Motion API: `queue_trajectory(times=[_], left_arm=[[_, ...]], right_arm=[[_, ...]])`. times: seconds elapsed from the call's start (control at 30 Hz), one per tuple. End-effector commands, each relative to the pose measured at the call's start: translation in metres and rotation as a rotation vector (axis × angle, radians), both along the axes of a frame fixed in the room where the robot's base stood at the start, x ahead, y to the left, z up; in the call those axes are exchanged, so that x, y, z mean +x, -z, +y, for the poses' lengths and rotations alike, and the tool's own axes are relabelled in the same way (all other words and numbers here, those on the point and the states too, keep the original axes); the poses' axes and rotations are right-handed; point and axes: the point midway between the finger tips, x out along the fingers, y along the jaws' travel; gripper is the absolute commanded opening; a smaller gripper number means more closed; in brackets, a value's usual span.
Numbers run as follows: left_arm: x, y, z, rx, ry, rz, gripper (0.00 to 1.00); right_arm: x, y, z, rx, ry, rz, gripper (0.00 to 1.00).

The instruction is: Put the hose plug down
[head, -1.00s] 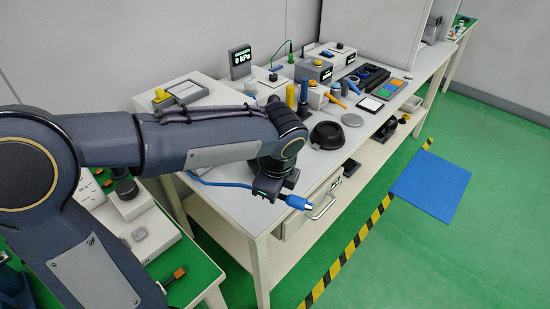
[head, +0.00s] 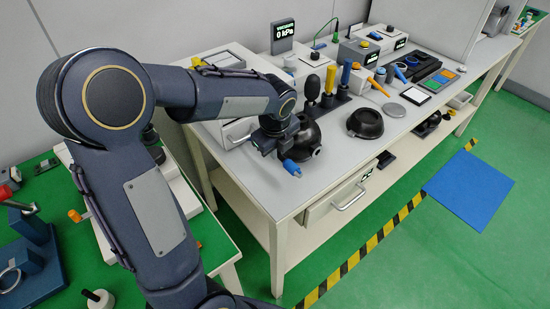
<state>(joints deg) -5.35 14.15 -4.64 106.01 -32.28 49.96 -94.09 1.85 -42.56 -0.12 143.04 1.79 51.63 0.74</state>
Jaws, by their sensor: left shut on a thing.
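The hose plug (head: 291,168) is blue with a pale metal tip. My left gripper (head: 276,150) is shut on it and holds it near the front edge of the white table (head: 262,190), pointing down to the right. Just behind the plug is a round black dome (head: 309,134) with a small pale port on its side. I cannot tell whether plug and dome touch. The arm and gripper hide part of the dome, and the blue hose is mostly hidden. My right gripper is not in view.
A gauge display (head: 283,30) reading 0 kPa is at the back. A drawer handle (head: 350,198) sticks out below the table front. The tabletop at the front right is clear.

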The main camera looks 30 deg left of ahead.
Motion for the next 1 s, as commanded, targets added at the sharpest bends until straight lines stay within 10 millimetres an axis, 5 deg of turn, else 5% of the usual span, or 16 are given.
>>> queue_trajectory(times=[0.4,0.77,0.8,1.0], left_arm=[[0.006,0.043,0.009,-0.001,0.0,0.001,0.0],[0.006,0.047,0.009,0.0,-0.001,0.0,0.0],[0.006,0.046,0.009,0.0,-0.001,0.0,0.14],[0.006,0.046,0.009,0.0,-0.001,0.0,0.33]], right_arm=[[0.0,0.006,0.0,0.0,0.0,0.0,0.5],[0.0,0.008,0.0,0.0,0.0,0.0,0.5],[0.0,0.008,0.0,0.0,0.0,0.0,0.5],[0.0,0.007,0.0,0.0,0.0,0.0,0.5]])
